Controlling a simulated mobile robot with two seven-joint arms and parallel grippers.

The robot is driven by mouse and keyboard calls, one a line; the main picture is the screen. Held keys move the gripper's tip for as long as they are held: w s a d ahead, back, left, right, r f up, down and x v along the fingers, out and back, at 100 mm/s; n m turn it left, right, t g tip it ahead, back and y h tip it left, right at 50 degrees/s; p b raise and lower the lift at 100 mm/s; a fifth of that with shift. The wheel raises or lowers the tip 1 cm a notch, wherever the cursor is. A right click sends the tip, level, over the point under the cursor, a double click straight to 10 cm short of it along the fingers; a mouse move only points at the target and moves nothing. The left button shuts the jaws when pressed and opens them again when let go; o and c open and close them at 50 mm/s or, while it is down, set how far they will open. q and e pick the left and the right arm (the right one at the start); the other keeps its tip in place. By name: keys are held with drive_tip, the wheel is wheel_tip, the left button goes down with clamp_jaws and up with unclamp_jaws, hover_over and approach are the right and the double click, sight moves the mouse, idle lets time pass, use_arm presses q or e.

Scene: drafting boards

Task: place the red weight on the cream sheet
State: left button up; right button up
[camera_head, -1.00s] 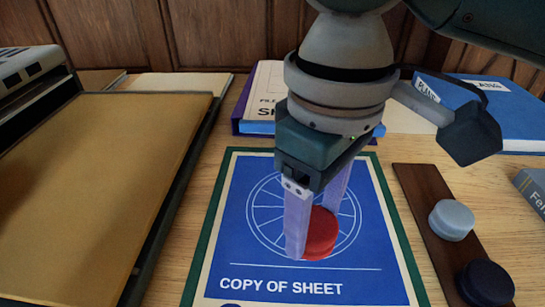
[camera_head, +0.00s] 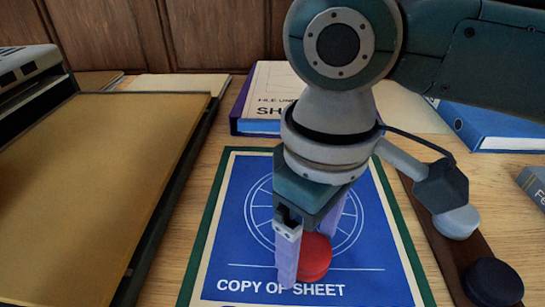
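The red weight (camera_head: 316,259) is a round disc between the two pale fingers of my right gripper (camera_head: 312,250). The fingers are shut on it, over the lower part of the blue print marked "COPY OF SHEET" (camera_head: 230,262). I cannot tell whether the weight touches the print. The print has a cream margin and lies on a green-edged board. A large tan-cream sheet (camera_head: 90,190) lies on a dark-framed board at the left, with nothing on it. My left gripper is not in view.
A white-and-purple binder (camera_head: 270,95) and a blue binder (camera_head: 497,127) lie behind. A machine (camera_head: 28,75) stands at the far left.

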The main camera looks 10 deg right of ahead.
sight(309, 247)
drive_tip(key=shift+o, duration=0.5)
drive_tip(key=shift+r, duration=0.1)
wheel_tip(309, 247, up, 12)
drive_tip(key=p, duration=0.4)
drive_tip(key=s+a+f+t+y, duration=0.2)
drive_tip(key=s+a+f+y, duration=0.2)
drive_tip(key=s+a+f, duration=0.15)
drive_tip(key=s+d+m, duration=0.1)
drive_tip(key=s+d+f+m, duration=0.1)
drive_tip(key=d, duration=0.1)
drive_tip(key=s+d+m+t, duration=0.1)
drive_tip(key=d, duration=0.1)
drive_tip(key=shift+d+f+h, duration=0.15)
drive_tip(key=shift+f+h, duration=0.1)
drive_tip(key=shift+h, duration=0.05)
drive_tip(key=s+d+h, duration=0.1)
drive_tip(key=d, duration=0.2)
drive_tip(key=s+d+f+m+h, duration=0.1)
drive_tip(key=s+d, duration=0.1)
drive_tip(key=d, duration=0.1)
drive_tip(key=s+d+m+h, duration=0.1)
drive_tip(key=s+d, duration=0.1)
drive_tip(key=d, duration=0.1)
drive_tip(key=shift+d+f+t, duration=0.1)
drive_tip(key=shift+f+t, duration=0.15)
drive_tip(key=shift+t, duration=0.05)
drive_tip(key=shift+r, duration=0.1)
